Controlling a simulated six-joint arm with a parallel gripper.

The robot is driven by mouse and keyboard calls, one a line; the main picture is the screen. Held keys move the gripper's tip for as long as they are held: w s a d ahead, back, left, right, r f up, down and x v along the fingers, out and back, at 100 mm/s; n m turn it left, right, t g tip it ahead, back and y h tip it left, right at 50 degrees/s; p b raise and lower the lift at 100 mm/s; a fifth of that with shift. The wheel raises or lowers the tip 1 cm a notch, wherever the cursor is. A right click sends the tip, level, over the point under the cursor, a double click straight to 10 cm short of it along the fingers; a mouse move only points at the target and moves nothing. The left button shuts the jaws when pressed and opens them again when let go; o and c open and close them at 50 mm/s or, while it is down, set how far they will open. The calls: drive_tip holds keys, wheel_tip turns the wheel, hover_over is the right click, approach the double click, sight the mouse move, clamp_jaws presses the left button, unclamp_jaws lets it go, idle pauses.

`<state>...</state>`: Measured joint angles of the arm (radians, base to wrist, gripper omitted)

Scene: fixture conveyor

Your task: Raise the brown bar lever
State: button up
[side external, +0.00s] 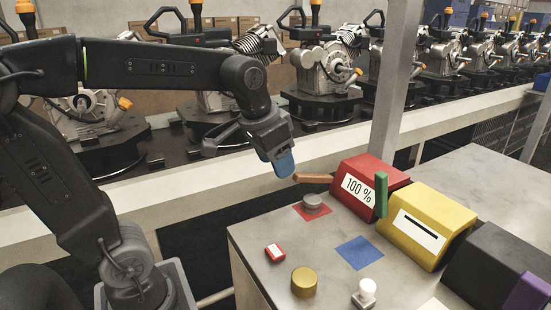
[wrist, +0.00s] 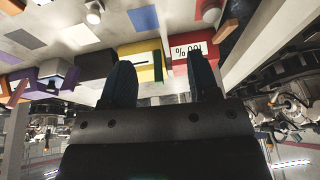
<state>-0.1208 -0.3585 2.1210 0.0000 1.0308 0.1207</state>
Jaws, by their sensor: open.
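The brown bar lever (side external: 313,178) sticks out roughly level to the left from the red box (side external: 362,187) marked "100 %". In the wrist view, the lever (wrist: 228,29) shows beside the upside-down red box (wrist: 188,67). My gripper (side external: 284,166) has blue fingertips and points down just left of the lever's free end in the side view. I cannot tell whether they touch. In the wrist view, my gripper's (wrist: 163,77) fingers are apart, with nothing seen between them, and the lever lies outside them, to the right.
A yellow box (side external: 428,222) with an upright green lever (side external: 381,194) stands beside the red one. A dark box (side external: 492,262) follows. A post (side external: 394,80) rises behind.

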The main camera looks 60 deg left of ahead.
drive_tip(key=s+d+f+t, duration=0.2)
drive_tip(key=s+d+f, duration=0.2)
drive_tip(key=s, duration=0.5)
drive_tip(key=w+a+r+g, duration=0.2)
drive_tip(key=w+a, duration=0.2)
drive_tip(key=w, duration=0.4)
drive_tip(key=w+a+r+g, duration=0.1)
drive_tip(key=w+a+r, duration=0.25)
drive_tip(key=w, duration=0.45)
drive_tip(key=g, duration=0.3)
hover_over(305, 174)
wheel_tip(305, 174, down, 10)
wheel_tip(305, 174, down, 13)
drive_tip(key=shift+d+r, duration=0.1)
clamp_jaws()
